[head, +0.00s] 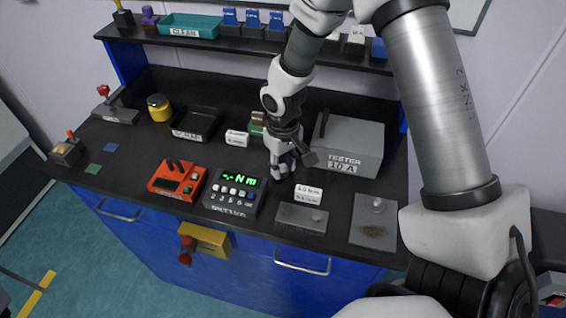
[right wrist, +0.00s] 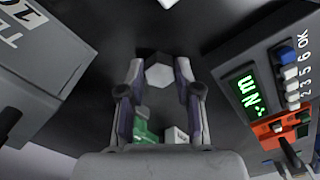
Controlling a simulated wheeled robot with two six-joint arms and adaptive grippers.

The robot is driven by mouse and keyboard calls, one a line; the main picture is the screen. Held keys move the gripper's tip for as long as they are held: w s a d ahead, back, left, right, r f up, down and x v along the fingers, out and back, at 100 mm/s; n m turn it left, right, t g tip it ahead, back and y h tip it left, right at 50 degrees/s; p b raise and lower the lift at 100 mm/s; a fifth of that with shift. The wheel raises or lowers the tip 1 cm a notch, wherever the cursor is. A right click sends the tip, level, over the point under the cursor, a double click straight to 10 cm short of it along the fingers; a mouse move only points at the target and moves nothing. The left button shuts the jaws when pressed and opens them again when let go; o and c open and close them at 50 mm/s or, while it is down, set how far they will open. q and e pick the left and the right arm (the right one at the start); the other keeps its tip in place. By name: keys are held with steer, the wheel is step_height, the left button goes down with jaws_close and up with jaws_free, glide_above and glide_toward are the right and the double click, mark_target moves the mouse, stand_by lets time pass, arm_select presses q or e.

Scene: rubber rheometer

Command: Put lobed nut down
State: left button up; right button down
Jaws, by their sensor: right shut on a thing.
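My right gripper (head: 284,167) reaches down over the dark bench top, left of the grey TESTER box (head: 352,142). In the right wrist view, its two fingers (right wrist: 160,68) are closed on a light grey piece with a hexagonal outline (right wrist: 158,76), which I take to be the lobed nut. In the head view the fingers mostly hide this piece. I cannot tell whether it touches the bench. My left gripper is not in view.
A display unit with green digits (head: 233,193) stands left of my gripper, beside a red instrument (head: 177,180). The SCRAP tray (head: 197,124) is farther left. A shelf (head: 245,45) runs behind.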

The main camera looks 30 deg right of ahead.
mark_target(283, 169)
steer(key=shift+f, duration=0.15)
steer(key=c, duration=0.8)
jaws_free()
steer(key=shift+a, duration=0.1)
steer(key=shift+r, duration=0.45)
step_height(283, 169, up, 12)
steer(key=b, duration=0.2)
steer(key=shift+f, duration=0.25)
